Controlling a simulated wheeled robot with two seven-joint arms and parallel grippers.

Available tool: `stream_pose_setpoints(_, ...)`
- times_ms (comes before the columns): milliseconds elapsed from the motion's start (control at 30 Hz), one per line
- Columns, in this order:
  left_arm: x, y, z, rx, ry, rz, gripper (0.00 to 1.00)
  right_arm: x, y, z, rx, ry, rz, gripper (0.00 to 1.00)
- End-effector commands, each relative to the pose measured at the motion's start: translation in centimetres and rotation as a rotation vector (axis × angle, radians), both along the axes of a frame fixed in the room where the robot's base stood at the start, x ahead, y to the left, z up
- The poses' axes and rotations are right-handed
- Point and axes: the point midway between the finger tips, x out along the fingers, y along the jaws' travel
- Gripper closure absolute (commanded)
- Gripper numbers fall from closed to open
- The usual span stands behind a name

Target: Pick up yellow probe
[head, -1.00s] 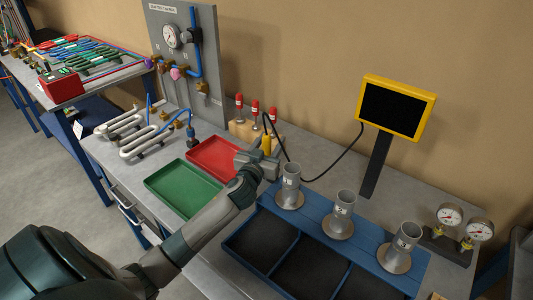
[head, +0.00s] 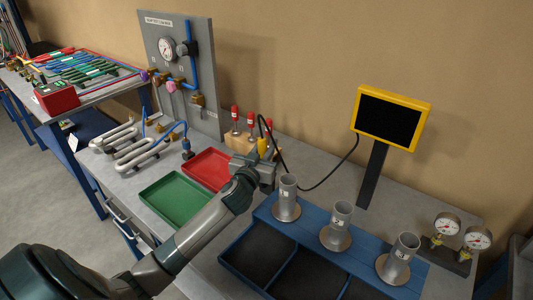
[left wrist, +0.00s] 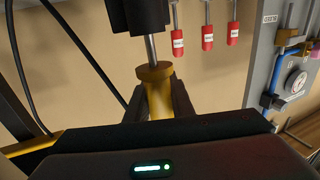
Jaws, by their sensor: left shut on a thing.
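The yellow probe (head: 262,145) is in the jaws of my left gripper (head: 262,165), beside the wooden block with red-handled tools. In the left wrist view the probe (left wrist: 157,95) shows as a yellow body with a flange and a metal rod running into a black part at the top of the picture. The dark fingers of the left gripper (left wrist: 158,105) are shut on both sides of the yellow body. A black cable runs from the probe to the yellow-framed display (head: 392,117). The probe's far end is hidden in the head view. My right gripper is not in view.
Several red-handled tools (head: 235,115) stand in a wooden block (head: 238,141) behind the gripper. Red (head: 208,169) and green (head: 175,199) trays lie to the left. A blue rack with metal cups (head: 336,225) stands at right. The gauge panel (head: 180,70) is behind.

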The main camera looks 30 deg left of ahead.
Motion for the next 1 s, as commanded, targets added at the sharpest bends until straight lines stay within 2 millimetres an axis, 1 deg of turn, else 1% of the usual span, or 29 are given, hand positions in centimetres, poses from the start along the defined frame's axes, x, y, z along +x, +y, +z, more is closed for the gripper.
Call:
stream_pose_setpoints(33,0.0,0.0,1.0,0.002,-0.007,-0.001,1.0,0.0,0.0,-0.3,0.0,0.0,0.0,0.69)
stream_pose_setpoints(167,0.1,0.0,3.6,0.001,-0.008,-0.001,1.0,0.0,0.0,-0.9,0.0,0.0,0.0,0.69)
stream_pose_setpoints(400,0.1,0.0,9.1,0.001,-0.009,-0.002,1.0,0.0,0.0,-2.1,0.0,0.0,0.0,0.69)
stream_pose_setpoints(600,0.0,0.0,12.8,0.001,-0.006,-0.002,1.0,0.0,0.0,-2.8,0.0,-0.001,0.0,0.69)
stream_pose_setpoints(800,0.0,0.0,14.7,0.001,-0.004,0.0,1.0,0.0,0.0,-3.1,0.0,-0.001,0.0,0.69)
stream_pose_setpoints(1000,0.0,0.0,15.1,0.0,-0.001,-0.001,1.0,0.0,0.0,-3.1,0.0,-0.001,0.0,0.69)
